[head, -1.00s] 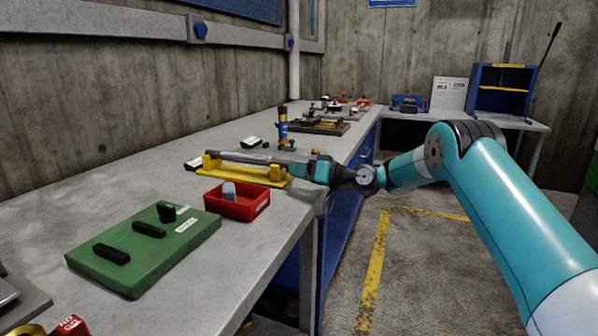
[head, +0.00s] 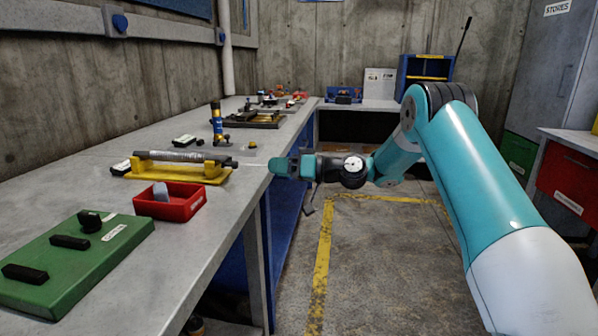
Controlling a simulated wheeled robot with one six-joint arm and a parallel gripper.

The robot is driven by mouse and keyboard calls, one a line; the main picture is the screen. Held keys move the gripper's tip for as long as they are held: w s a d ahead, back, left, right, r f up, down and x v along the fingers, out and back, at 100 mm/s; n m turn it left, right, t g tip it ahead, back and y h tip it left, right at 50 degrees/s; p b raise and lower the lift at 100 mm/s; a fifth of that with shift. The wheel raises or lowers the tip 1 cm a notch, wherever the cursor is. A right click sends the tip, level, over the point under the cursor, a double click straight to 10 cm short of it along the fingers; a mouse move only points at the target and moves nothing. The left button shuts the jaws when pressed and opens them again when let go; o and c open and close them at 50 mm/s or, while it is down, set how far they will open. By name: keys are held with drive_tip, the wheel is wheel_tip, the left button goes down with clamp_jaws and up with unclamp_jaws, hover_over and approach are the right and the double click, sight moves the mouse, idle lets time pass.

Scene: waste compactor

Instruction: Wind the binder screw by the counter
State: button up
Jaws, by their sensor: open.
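A yellow stand (head: 178,173) on the bench holds a long grey rod (head: 182,156), which looks like the binder screw, lying level with a dark right end (head: 226,162). A small black-and-white block (head: 121,168) sits by its left end; I cannot tell whether it is the counter. My gripper (head: 270,167) is open and empty at the bench's right edge, to the right of the rod's end, with a gap between. Its fingers are small and hard to make out.
A red bin (head: 170,207) with a pale block stands in front of the stand. A green board (head: 62,272) with black pieces lies nearer. A blue-and-brass upright (head: 217,122) and a dark fixture (head: 250,119) stand behind. The floor right of the bench is clear.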

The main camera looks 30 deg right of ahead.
drive_tip(key=v, duration=0.5)
drive_tip(key=shift+d, duration=0.1)
idle(1.3)
